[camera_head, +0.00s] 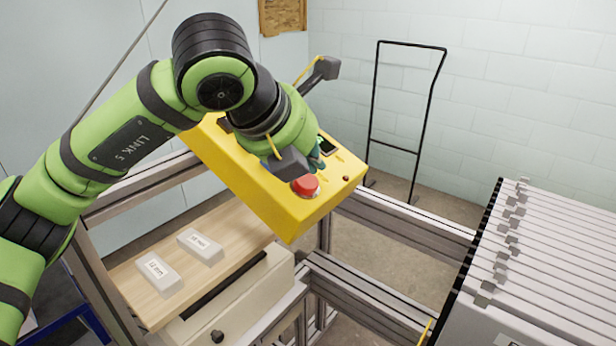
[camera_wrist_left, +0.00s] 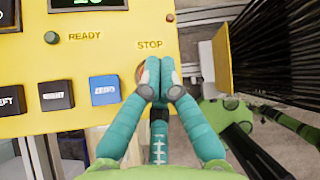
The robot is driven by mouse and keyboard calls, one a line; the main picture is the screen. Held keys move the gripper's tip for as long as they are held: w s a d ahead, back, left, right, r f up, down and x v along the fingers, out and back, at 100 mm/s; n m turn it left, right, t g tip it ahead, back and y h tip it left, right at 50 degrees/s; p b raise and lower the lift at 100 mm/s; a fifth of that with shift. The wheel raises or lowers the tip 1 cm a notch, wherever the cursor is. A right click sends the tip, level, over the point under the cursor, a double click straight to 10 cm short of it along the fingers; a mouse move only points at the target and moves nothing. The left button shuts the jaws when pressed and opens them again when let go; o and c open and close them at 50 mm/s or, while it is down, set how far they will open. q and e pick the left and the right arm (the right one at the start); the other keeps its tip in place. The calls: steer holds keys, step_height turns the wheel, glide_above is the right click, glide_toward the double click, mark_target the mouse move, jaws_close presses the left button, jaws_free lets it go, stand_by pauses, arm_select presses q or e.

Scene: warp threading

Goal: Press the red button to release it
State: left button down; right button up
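The red button (camera_head: 305,186) sits on the sloped front of a yellow control box (camera_head: 285,212). It stands out from the panel in the head view. My left gripper (camera_wrist_left: 157,70) has its two teal fingers together, with nothing seen between them. In the left wrist view the fingertips lie over the button below the word STOP, and only a thin edge of the button shows beside them. In the head view the wrist hides most of the fingers, just above the button. I cannot tell whether the tips touch it. My right gripper is not in view.
The panel has a blue key (camera_wrist_left: 105,89), dark keys and a READY light (camera_wrist_left: 51,37). A wooden shelf (camera_head: 140,262) with two labelled white blocks is below. Metal rails (camera_head: 410,220) run right of the box, towards a rack of pale panels (camera_head: 555,240).

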arm_select(q)
steer(key=r, duration=0.1)
steer(key=s+d+r+p, duration=0.1)
steer(key=r, duration=0.1)
steer(key=r+p, duration=0.1)
steer(key=r, duration=0.1)
steer(key=shift+s+d+r, duration=0.2)
steer(key=shift+d, duration=0.2)
stand_by(1.1)
